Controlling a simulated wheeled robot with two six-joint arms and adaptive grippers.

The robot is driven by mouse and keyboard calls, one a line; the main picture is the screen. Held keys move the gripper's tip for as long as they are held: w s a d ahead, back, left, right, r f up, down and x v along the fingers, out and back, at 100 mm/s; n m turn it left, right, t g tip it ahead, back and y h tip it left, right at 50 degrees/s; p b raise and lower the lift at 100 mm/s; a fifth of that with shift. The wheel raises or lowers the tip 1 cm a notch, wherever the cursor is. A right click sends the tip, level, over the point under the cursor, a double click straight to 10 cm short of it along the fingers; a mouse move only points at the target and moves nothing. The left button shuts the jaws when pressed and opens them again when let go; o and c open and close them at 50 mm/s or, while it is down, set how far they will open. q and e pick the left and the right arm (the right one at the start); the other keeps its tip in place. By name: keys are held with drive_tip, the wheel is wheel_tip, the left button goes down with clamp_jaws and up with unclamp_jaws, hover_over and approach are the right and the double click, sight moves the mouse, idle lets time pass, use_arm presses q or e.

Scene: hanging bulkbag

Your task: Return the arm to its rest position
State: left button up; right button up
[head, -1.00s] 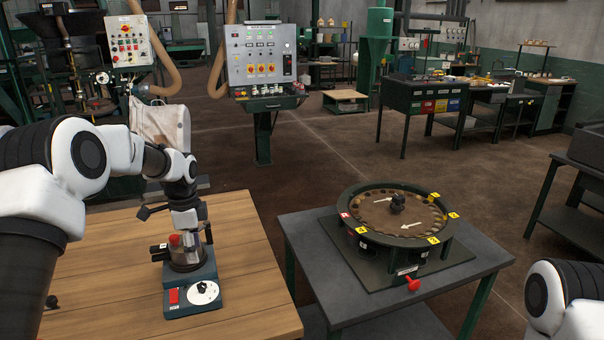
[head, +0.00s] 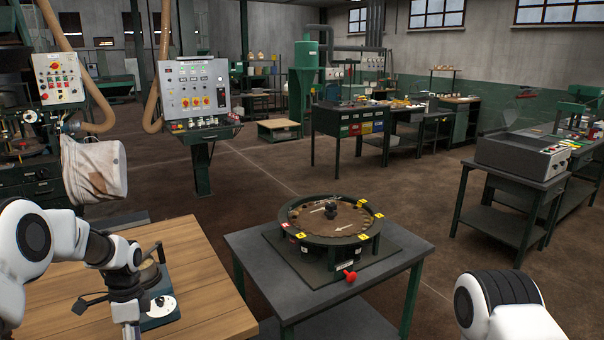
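My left arm comes in from the lower left, over the wooden table (head: 195,255). Its wrist points down, and the upper part of my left gripper (head: 130,330) shows at the bottom edge. The fingertips are cut off, so I cannot see whether they are open or hold anything. A small dark device with a white dial (head: 160,307) stands on the table just behind and right of the wrist, partly hidden by it. My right arm shows only as a white and black link at the lower right; my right gripper is out of view.
A grey table (head: 255,257) with a round indexing tray (head: 375,243) and red knob (head: 349,275) stands at centre. A stained whitish bag (head: 97,172) hangs at left. A control panel (head: 196,88) stands behind. Open floor lies right of the grey table.

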use_arm(q)
drive_tip(key=s+d+f+n+g, duration=0.15)
drive_tip(key=s+d+f, duration=0.35)
drive_tip(key=s+f, duration=0.55)
drive_tip(key=s+d+f+n+g, duration=0.15)
drive_tip(key=s+d+f, duration=0.5)
drive_tip(key=s, duration=0.75)
drive_tip(key=s+d+f+n+t, duration=0.15)
drive_tip(key=s+n, duration=0.55)
drive_tip(key=s, duration=0.7)
drive_tip(key=w+n+t, duration=0.2)
drive_tip(key=w, duration=0.1)
drive_tip(key=w+a+n+t, duration=0.1)
drive_tip(key=n, duration=0.1)
drive_tip(key=shift+w+f+t, duration=0.2)
drive_tip(key=shift+f+t, duration=0.15)
